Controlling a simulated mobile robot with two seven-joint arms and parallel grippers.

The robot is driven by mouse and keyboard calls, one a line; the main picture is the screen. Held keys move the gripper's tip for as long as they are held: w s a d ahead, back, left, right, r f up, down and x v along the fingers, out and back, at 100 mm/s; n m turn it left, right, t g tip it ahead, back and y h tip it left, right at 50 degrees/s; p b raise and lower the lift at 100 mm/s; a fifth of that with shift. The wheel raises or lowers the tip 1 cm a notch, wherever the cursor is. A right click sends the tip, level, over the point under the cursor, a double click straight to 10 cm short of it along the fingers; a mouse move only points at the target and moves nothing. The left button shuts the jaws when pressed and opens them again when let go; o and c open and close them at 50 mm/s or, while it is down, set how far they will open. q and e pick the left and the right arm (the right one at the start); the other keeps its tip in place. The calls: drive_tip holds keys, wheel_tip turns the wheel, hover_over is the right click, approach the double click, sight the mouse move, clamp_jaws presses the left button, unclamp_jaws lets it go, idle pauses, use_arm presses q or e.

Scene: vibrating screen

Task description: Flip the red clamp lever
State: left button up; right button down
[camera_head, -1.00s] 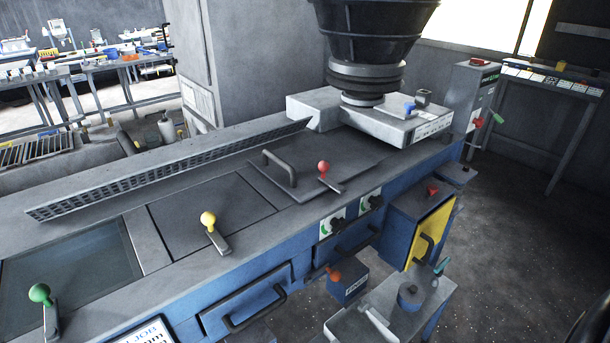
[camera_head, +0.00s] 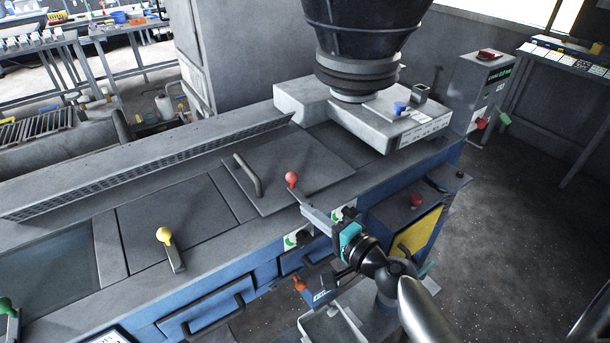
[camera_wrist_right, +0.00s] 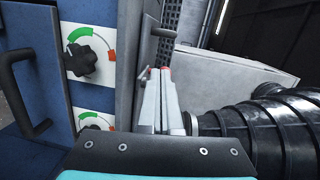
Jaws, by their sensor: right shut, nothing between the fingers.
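The red clamp lever (camera_head: 291,180), a red ball on a short grey stem, stands at the front edge of the dark hatch plate on the machine top. My right gripper (camera_head: 307,208) reaches in from the lower right, its shut, empty fingers pointing at the lever's base. The tips look close to the stem and hide part of it; I cannot tell whether they touch. In the right wrist view the shut fingers (camera_wrist_right: 160,98) show in the middle, with bits of red at their tips, too small to identify surely. My left gripper is not in view.
A yellow-knobbed lever (camera_head: 165,238) is further left. The large black hopper (camera_head: 360,70) rises behind. Dials (camera_head: 345,213) sit on the front panel under my gripper. A red button (camera_head: 417,200) is to the right.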

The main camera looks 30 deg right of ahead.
sight(306, 191)
drive_tip(key=w+d+m+h, duration=0.2)
drive_tip(key=d+m+h, duration=0.2)
drive_tip(key=d+m, duration=0.3)
drive_tip(key=shift+n+t, duration=0.4)
drive_tip(key=shift+n, duration=0.3)
drive_tip(key=w, duration=0.6)
drive_tip(key=w+f, duration=0.1)
drive_tip(key=w, duration=0.2)
drive_tip(key=shift+w+d, duration=0.15)
drive_tip(key=shift+d, duration=0.05)
drive_tip(key=shift+w+a, duration=0.2)
drive_tip(key=shift+w, duration=0.05)
drive_tip(key=shift+s+a+r+p, duration=0.25)
drive_tip(key=shift+a, duration=0.35)
drive_tip(key=shift+s+a+r+p, duration=0.2)
drive_tip(key=shift+s+a, duration=0.05)
drive_tip(key=shift+a, duration=0.35)
drive_tip(key=shift+s+a, duration=0.2)
drive_tip(key=shift+a, duration=0.25)
